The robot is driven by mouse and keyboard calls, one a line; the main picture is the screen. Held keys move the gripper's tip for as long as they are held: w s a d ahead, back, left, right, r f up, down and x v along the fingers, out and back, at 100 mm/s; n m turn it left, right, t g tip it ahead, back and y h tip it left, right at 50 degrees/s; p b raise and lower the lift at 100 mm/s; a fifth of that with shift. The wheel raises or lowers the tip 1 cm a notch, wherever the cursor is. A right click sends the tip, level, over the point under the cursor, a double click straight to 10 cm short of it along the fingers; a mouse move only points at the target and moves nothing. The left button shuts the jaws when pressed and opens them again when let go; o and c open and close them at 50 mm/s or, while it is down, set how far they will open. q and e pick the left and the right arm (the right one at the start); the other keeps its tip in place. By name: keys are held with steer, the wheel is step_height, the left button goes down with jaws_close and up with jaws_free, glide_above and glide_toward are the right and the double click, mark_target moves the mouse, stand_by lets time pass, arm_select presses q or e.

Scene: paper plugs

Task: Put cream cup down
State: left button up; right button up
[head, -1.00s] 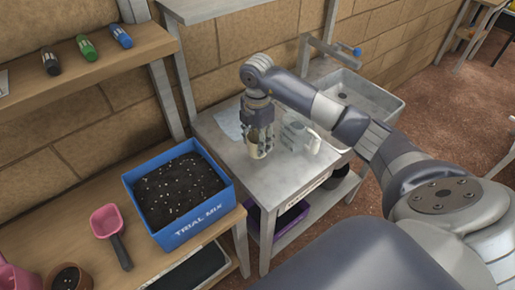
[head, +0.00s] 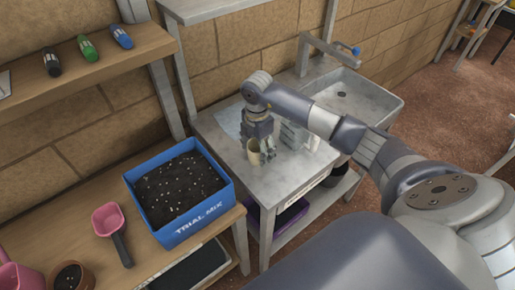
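The cream cup (head: 254,153) is at the metal side table (head: 287,176), near its left front part, and looks upright. My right gripper (head: 261,149) reaches down from above and is shut on the cup, with a finger showing at its right side. The cup's base is at or very close to the tabletop; I cannot tell whether it touches. My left gripper is not in view.
A clear jug (head: 294,134) stands just right of the gripper, partly hidden by my arm. A pale blue sheet (head: 229,121) lies behind. A sink (head: 350,95) is to the right. A blue soil box (head: 200,227) and a pink scoop (head: 107,219) are on the left bench.

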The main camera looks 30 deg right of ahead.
steer(key=shift+r, duration=0.7)
step_height(320, 180, up, 11)
steer(key=b, duration=0.3)
steer(key=shift+f, duration=0.1)
